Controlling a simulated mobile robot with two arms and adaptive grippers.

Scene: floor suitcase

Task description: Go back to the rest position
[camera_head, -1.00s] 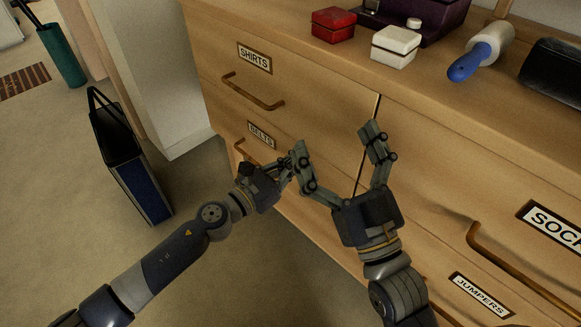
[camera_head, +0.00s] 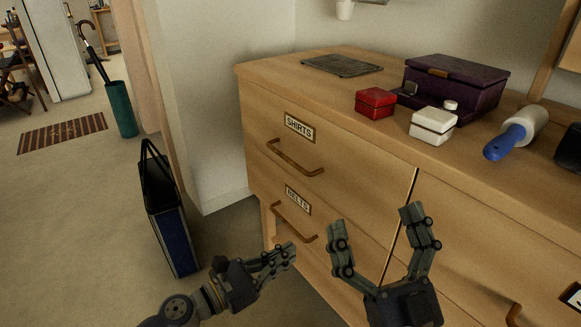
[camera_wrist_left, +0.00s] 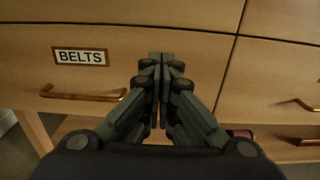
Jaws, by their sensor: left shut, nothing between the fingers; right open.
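My left gripper (camera_head: 284,254) is low in the head view, in front of the lower left part of the wooden dresser (camera_head: 350,185). Its fingers are together with nothing between them, as the left wrist view (camera_wrist_left: 161,60) also shows. My right gripper (camera_head: 372,222) is to its right, fingers spread wide and empty, in front of the drawer fronts. The belts drawer (camera_wrist_left: 200,75) looks closed, and its handle (camera_wrist_left: 85,95) is left of my left fingers in the wrist view. The shirts drawer (camera_head: 345,160) above looks closed too.
A red box (camera_head: 375,102), a white box (camera_head: 432,125), a purple case (camera_head: 455,85) and a blue-handled lint roller (camera_head: 517,132) stand on the dresser top. A dark bag (camera_head: 170,215) stands on the floor at left, near a green umbrella stand (camera_head: 121,108). Floor between is clear.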

